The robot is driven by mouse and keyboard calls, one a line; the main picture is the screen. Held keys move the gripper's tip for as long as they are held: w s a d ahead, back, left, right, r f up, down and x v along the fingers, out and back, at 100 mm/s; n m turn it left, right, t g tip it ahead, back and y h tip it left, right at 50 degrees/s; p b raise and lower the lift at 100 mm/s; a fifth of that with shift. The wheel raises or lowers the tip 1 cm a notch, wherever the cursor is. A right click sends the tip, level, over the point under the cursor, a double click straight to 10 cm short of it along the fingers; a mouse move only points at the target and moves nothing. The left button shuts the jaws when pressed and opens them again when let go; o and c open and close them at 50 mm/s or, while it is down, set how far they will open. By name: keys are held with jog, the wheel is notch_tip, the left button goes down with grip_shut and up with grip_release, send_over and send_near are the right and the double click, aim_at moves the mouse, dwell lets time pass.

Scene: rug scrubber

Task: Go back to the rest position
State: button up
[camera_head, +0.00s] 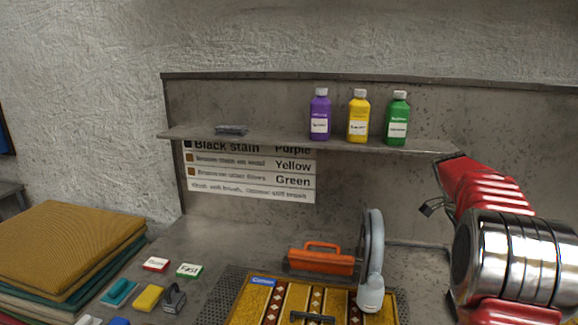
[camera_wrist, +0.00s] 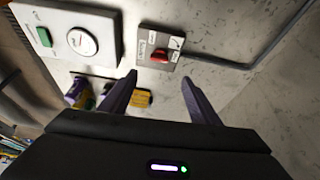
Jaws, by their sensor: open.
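My gripper (camera_wrist: 158,82) shows in the wrist view with its two dark purple fingers spread apart. Nothing is between the fingertips. In the head view my red and silver arm stands at the right, in front of the grey back panel. A small dark part shows at the arm's left side there, too small to make out. In the wrist view a red switch (camera_wrist: 159,56) on a grey plate lies beyond the fingers, apart from them. A white box with a dial (camera_wrist: 82,42) and a green button is at the upper left.
Purple (camera_head: 320,117), yellow (camera_head: 358,118) and green (camera_head: 397,120) bottles stand on the shelf (camera_head: 270,134). Below are a patterned rug (camera_head: 248,300), an orange-handled tool (camera_head: 322,261) and a pale curved spout (camera_head: 372,262). Folded rugs (camera_head: 65,245) lie at left.

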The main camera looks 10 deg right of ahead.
jog(key=s+a+f+n+t+y, duration=0.15)
jog(key=s+a+f+n, duration=0.25)
jog(key=a+n, duration=0.6)
jog(key=s+a+r+n+t+y, duration=0.1)
jog(key=s+a+r+n, duration=0.1)
jog(key=s+a, duration=0.5)
jog(key=s+a+r+n+t+y, duration=0.1)
jog(key=s+a+n, duration=0.4)
jog(key=a, duration=0.7)
jog(key=s+a+r+n+t+y, duration=0.1)
jog(key=s+a+r+n+t, duration=0.2)
jog(key=s+a, duration=0.6)
jog(key=shift+s+a+n, duration=0.15)
jog(key=shift+s+n, duration=0.1)
jog(key=shift+n, duration=0.25)
